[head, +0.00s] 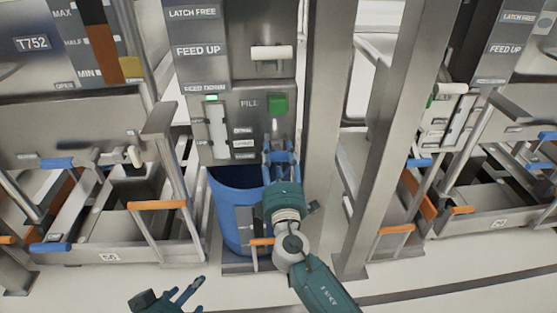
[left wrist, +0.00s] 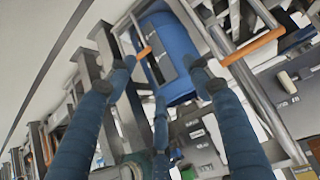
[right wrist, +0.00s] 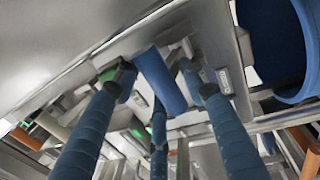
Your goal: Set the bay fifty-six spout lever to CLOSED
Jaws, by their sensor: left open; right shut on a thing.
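My right gripper (head: 281,158) is at the front of the steel panel below the green FILL button (head: 278,104). It is shut on a blue lever grip. In the right wrist view the blue lever grip (right wrist: 160,80) lies between the fingers, tilted. In the head view the fingers hide most of it. Small position labels (head: 243,143) sit left of the gripper; their words are too small to read surely. My left gripper (head: 182,294) is open and empty, low at the front, away from the panel.
A blue bin (head: 228,215) stands under the panel, beside my right arm; it also shows in the left wrist view (left wrist: 172,50). Steel frames with orange handles (head: 157,205) stand left and right. A steel post (head: 395,150) rises right of my arm. The front floor is clear.

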